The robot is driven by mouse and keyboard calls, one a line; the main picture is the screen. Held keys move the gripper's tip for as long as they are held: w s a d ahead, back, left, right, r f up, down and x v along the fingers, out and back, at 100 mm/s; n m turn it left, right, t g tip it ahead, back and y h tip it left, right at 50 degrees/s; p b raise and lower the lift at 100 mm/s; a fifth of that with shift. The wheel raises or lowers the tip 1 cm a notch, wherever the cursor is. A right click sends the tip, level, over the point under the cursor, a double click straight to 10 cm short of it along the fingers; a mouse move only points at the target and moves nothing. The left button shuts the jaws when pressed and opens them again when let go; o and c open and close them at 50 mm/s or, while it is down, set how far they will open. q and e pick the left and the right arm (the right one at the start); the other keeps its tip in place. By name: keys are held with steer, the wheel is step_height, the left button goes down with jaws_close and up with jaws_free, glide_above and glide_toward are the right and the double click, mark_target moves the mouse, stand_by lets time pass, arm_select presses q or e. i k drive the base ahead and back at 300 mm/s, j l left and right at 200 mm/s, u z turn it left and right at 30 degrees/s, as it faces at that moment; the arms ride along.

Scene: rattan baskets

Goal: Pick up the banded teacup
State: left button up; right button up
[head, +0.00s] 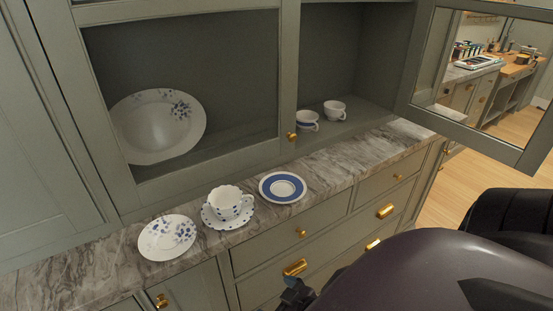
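The banded teacup (307,122) is white with a dark blue band. It stands upright inside the open right section of the cabinet, near its front edge. A second white cup (335,111) with faint marks stands just right of it. A dark end part of my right arm (297,295) shows at the bottom edge, far below the cup and in front of the drawers. The large dark arm link beside it hides most of this end, so its fingers cannot be made out. My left gripper is not in view.
On the marble counter (345,160) are a blue-banded saucer (268,184), a dotted cup (226,204) on a dotted saucer (224,224), and a floral saucer (160,245). A large plate (150,140) leans behind the left door. The open glass door (470,130) juts out at right.

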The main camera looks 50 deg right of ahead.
mark_target(308, 124)
steer(key=z, duration=1.7)
